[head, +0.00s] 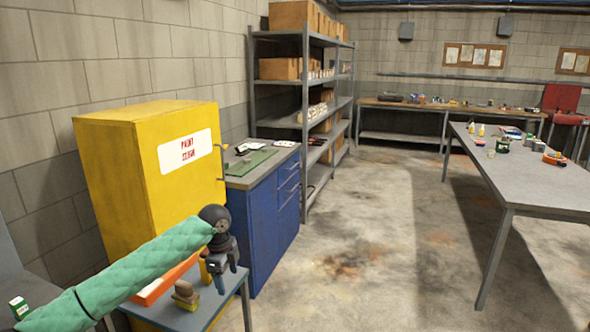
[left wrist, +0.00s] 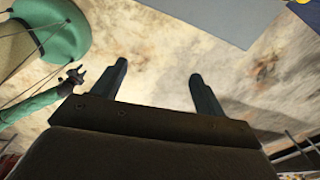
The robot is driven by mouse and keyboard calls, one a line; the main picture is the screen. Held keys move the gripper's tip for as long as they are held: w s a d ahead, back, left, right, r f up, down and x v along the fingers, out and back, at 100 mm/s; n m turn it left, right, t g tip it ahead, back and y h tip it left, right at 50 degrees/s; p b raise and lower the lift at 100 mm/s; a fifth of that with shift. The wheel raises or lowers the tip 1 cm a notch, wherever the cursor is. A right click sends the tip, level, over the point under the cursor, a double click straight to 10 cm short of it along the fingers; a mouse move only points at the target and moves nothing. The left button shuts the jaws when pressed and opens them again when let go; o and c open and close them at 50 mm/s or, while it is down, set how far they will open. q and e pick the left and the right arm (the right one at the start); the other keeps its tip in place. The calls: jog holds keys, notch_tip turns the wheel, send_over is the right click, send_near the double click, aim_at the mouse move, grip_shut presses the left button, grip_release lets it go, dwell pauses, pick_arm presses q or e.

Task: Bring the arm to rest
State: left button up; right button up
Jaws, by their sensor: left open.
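My left arm (head: 140,267), in a green quilted sleeve, comes in from the lower left of the head view. My left gripper (head: 222,283) points down over the small side table (head: 228,309), its jaws empty. In the left wrist view its two dark fingers (left wrist: 158,77) stand apart with only floor between them. A green-sleeved arm with a small dark gripper (left wrist: 73,78) shows at the left of that view. It looks like my right one, too small to tell its jaws.
A yellow cabinet (head: 127,180) and a blue drawer unit (head: 272,215) stand behind the gripper. A long grey table (head: 535,184) is at right; the floor between is clear.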

pick_arm(q)
jog(key=s+d+f+n+h, duration=0.1)
jog(key=s+d+f+n, duration=0.15)
jog(key=f, duration=0.75)
jog(key=s+d+f+n+t, duration=0.15)
jog(key=s+f, duration=0.25)
jog(key=f, duration=0.5)
jog(key=s+d+f+n+g+h, duration=0.1)
jog(key=s+d+f+n, duration=0.2)
jog(key=f, duration=0.7)
jog(key=s+f+n+t, duration=0.1)
jog(key=s+f+n, duration=0.4)
jog(key=s+f, duration=0.85)
jog(key=s+a+f+n, duration=0.1)
jog(key=s+f+n, duration=0.1)
jog(key=s+f, duration=0.4)
jog(key=s+a+f+n+y, duration=0.1)
jog(key=s+f, duration=0.5)
jog(key=s, duration=0.7)
jog(key=s+a+f+n+y, duration=0.1)
jog(key=s+a+f+n, duration=0.2)
jog(key=s+f, duration=0.3)
jog(key=s, duration=0.3)
jog(key=shift+s+a+f+g, duration=0.15)
jog(key=shift+s+a+g, duration=0.1)
jog(key=shift+g, duration=0.1)
pick_arm(e)
jog(key=shift+d+f, duration=0.15)
jog(key=shift+d, duration=0.2)
